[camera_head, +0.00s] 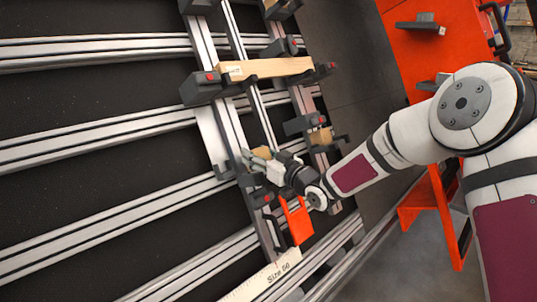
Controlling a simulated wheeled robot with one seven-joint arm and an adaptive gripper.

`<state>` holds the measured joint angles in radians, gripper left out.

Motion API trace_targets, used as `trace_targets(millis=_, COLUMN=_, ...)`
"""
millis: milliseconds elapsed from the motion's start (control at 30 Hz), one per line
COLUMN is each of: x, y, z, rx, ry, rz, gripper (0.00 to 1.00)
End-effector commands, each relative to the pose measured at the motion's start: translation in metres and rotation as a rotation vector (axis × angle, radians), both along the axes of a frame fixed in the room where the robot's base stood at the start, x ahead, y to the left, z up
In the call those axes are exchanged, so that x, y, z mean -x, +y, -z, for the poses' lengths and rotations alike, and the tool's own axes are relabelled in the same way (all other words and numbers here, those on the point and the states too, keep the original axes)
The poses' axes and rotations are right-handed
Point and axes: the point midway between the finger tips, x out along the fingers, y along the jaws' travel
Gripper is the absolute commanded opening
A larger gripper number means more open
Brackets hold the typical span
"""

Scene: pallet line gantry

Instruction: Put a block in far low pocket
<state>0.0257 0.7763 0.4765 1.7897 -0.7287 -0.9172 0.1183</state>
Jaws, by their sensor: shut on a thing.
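My gripper (254,164) reaches in from the right, low over the metal rails of the pallet line. It is shut on a small tan wooden block (263,152), seen at its fingers and partly hidden by them. Another small wooden block (320,137) sits in a dark holder on the right rail, above and right of my gripper. Dark pocket-like holders with red knobs line the rails, one of them (200,87) at the upper left. I cannot tell which is the far low pocket, or whether the held block touches a holder.
A long wooden plank (265,68) lies across the rails above my gripper. An orange plate (298,221) is close under my wrist. Orange frame panels (415,60) stand at the right. Long aluminium rails (90,140) cross the dark surface at left.

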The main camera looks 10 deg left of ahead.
Motion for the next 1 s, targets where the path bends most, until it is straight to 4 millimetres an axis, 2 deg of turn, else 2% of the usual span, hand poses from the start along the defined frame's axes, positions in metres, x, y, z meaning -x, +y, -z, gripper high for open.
trace_targets(millis=33, x=0.002, y=0.008, z=0.026, rx=0.014, ry=0.046, rz=-0.008, gripper=0.14)
trace_targets(millis=367, x=0.003, y=0.007, z=0.028, rx=0.015, ry=0.048, rz=-0.008, gripper=0.14)
trace_targets(millis=400, x=0.003, y=0.007, z=0.028, rx=0.015, ry=0.049, rz=-0.008, gripper=0.57)
trace_targets(millis=467, x=0.003, y=0.007, z=0.028, rx=0.015, ry=0.049, rz=-0.008, gripper=0.70)
trace_targets(millis=833, x=0.005, y=0.006, z=0.029, rx=0.017, ry=0.050, rz=-0.009, gripper=0.71)
trace_targets(millis=1000, x=0.016, y=-0.009, z=0.028, rx=0.018, ry=0.048, rz=-0.009, gripper=0.71)
